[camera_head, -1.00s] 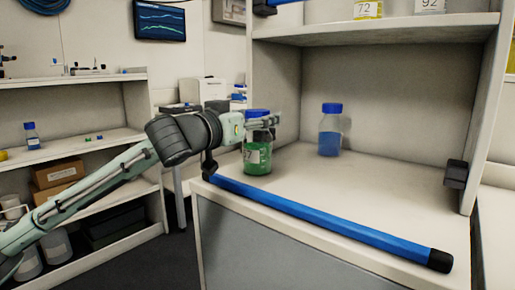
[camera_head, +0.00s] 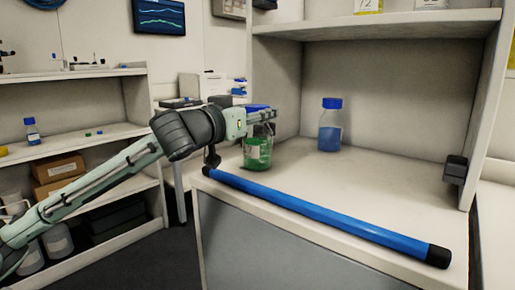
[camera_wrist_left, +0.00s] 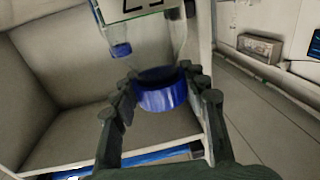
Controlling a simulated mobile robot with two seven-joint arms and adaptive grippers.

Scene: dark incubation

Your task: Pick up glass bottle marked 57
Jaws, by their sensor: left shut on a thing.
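A glass bottle with green liquid and a blue cap (camera_head: 258,154) is at the left front of the bench surface (camera_head: 300,178). Its label is too blurred in the head view to read the number. My left gripper (camera_head: 262,117) comes in from the left and is shut on the bottle at its cap. In the left wrist view the blue cap (camera_wrist_left: 162,97) sits between the fingers (camera_wrist_left: 160,108), with the clear neck beyond it and a label cut off at the top edge. I cannot tell whether the bottle's base touches the surface. My right gripper is out of view.
A bottle with blue liquid (camera_head: 330,130) stands further back on the same surface. A blue bar (camera_head: 320,215) with black ends runs along the front edge. An upper shelf (camera_head: 390,26) and side walls enclose the space. Open surface lies to the right.

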